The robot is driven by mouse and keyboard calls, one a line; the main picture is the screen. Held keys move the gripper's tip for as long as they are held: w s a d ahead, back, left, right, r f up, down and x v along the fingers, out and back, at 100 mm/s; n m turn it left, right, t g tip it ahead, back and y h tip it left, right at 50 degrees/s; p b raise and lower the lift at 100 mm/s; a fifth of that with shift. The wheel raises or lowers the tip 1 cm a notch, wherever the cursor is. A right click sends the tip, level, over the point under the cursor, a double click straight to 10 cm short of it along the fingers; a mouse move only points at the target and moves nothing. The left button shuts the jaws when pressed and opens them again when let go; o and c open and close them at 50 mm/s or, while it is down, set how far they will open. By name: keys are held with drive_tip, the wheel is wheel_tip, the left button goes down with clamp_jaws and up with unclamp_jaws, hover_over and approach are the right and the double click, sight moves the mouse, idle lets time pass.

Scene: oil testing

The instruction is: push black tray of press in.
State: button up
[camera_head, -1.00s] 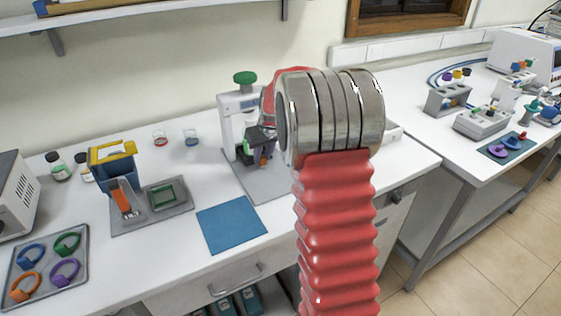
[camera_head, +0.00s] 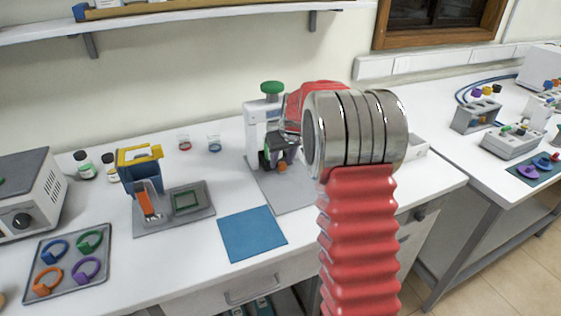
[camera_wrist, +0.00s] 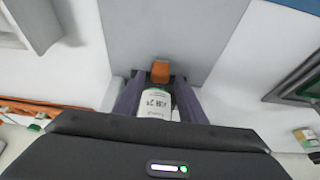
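The press is a white frame (camera_head: 253,128) with a green knob on top, standing on a grey base plate (camera_head: 285,192). My gripper (camera_wrist: 160,85) is low at the front of the press, pointing down. Its two dark fingers are apart. An orange block (camera_wrist: 160,71), seemingly a tray handle, lies between the fingertips with gaps at its sides; it also shows in the head view (camera_head: 282,167). A bottle with a white label and green edge (camera_wrist: 156,102) shows between the fingers; I cannot tell whether they touch it. The black tray is not clearly distinguishable from my dark gripper.
A blue mat (camera_head: 252,233) lies left of the base plate. A second bench is at right.

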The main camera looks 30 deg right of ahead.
drive_tip(key=shift+o, duration=0.2)
drive_tip(key=shift+s, duration=0.1)
drive_tip(key=shift+s+r, duration=0.1)
drive_tip(key=shift+r, duration=0.15)
drive_tip(key=v, duration=1.3)
